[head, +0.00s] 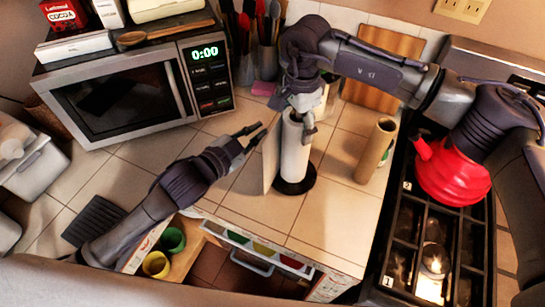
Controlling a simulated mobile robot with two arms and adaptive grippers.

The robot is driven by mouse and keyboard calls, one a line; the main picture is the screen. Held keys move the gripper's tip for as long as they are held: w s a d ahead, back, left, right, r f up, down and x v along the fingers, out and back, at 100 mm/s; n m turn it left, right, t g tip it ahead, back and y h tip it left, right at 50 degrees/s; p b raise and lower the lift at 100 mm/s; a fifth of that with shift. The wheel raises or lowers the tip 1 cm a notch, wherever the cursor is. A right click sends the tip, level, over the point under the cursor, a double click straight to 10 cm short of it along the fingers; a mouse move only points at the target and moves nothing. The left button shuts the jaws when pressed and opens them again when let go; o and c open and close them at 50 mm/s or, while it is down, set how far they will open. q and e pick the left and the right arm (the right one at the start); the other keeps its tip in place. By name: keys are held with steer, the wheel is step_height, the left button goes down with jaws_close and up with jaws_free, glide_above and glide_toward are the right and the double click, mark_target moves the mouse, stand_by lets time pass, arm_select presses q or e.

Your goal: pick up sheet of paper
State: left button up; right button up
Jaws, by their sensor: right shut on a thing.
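A white paper towel roll (295,150) stands upright on a black round base (295,186) on the tiled counter. A flat pale sheet of paper (270,162) hangs at the roll's left side. My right gripper (299,118) comes down from above and is shut on the top of the paper towel roll; its fingers hide part of the top. My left gripper (256,135) is open, with its two fingers apart and pointing up and right. It is close to the sheet's upper left edge, with nothing visible between its fingers.
A brown cardboard tube (376,150) stands right of the roll. A red kettle (453,172) sits on the black stove (405,215). A microwave (125,95) is at the back left. An open drawer with green (172,240) and yellow (156,264) cups is in front.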

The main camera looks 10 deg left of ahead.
arm_select(q)
steer(key=s+n+t+y, duration=0.25)
steer(key=s+n, duration=0.55)
steer(key=s, duration=0.6)
steer(key=w+d+n+t, duration=0.1)
steer(key=w+d, duration=0.3)
steer(key=w, duration=0.7)
steer(key=shift+w+d+r, duration=0.2)
steer(key=shift+w, duration=0.1)
steer(key=shift+c, duration=0.3)
